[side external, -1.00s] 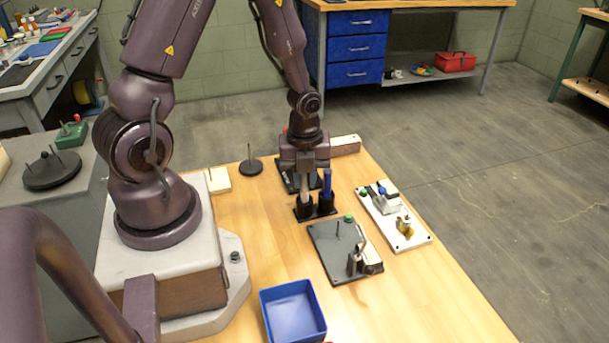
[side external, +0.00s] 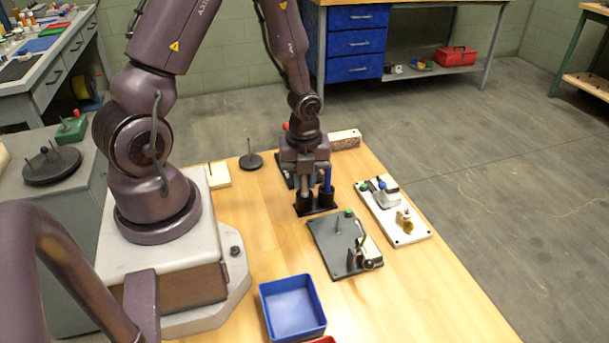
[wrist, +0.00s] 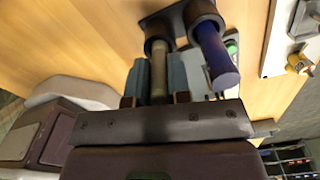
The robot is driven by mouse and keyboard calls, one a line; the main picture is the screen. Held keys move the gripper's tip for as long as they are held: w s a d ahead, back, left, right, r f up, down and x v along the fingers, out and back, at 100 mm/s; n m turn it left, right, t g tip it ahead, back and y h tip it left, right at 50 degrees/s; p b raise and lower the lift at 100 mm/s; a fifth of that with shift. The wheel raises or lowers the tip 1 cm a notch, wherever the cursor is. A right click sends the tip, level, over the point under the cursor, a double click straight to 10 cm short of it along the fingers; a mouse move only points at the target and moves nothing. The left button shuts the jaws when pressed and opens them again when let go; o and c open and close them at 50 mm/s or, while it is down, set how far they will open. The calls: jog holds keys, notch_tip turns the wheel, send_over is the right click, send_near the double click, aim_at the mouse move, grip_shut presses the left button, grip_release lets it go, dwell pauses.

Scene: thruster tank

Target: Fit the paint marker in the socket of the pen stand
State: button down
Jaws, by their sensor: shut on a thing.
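The black pen stand (side external: 318,209) is on the wooden table and has two upright sockets. A blue marker (side external: 327,180) stands in the right socket; it also shows in the wrist view (wrist: 216,62). My gripper (side external: 304,187) is over the left socket, pointing down. In the wrist view my gripper (wrist: 158,82) is shut on the tan paint marker (wrist: 159,72), one finger on each side. The paint marker is in line with the left socket (wrist: 160,32), and its far end appears to be inside the socket mouth. How deep it sits is hidden.
A dark plate with a post and clamp (side external: 344,246) is just in front of the stand. A white fixture board (side external: 405,232) lies to the right. A blue bin (side external: 292,308) is at the front. A patterned block (side external: 344,139) lies behind. Bare table lies left of the stand.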

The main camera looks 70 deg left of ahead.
jog(key=shift+f, duration=0.1)
jog(key=c, duration=1)
grip_release()
notch_tip(320, 180, up, 17)
dwell(0.5)
